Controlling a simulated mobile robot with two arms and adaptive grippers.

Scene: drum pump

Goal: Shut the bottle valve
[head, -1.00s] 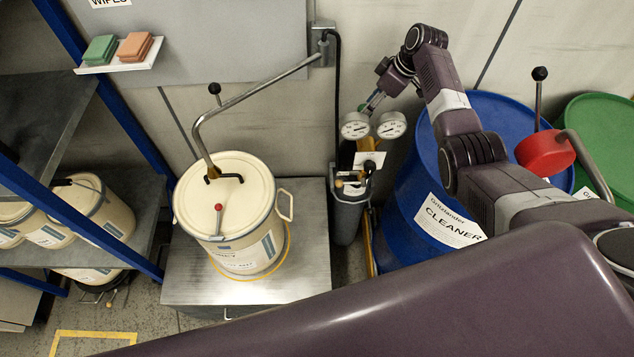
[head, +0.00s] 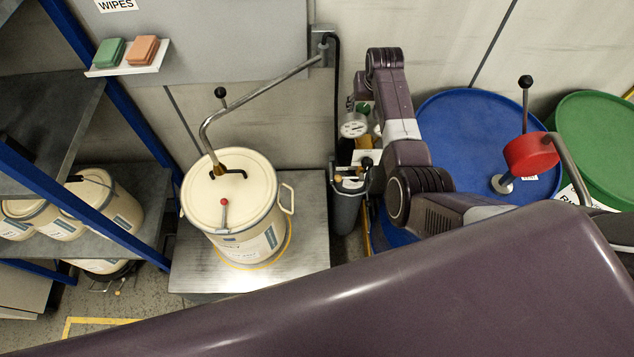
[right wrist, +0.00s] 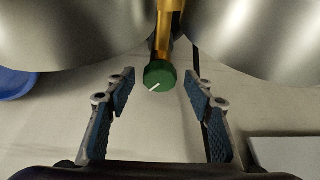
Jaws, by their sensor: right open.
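The bottle valve's green knob (right wrist: 159,76) with a white mark shows in the right wrist view, on a brass stem. My right gripper (right wrist: 160,92) is open and empty there, its blue-padded fingers apart, with the knob in line with the gap near the fingertips. I cannot tell if either finger touches it. In the head view, my right arm covers most of this spot. A bit of green (head: 362,107) shows beside the gauge (head: 353,126). My left gripper is not in view.
Two round gauge bodies fill the top of the right wrist view. A cream drum (head: 231,205) stands on a metal platform (head: 190,268) to the left. A blue drum (head: 465,110) and a green drum (head: 595,130) stand right. The wall is close behind.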

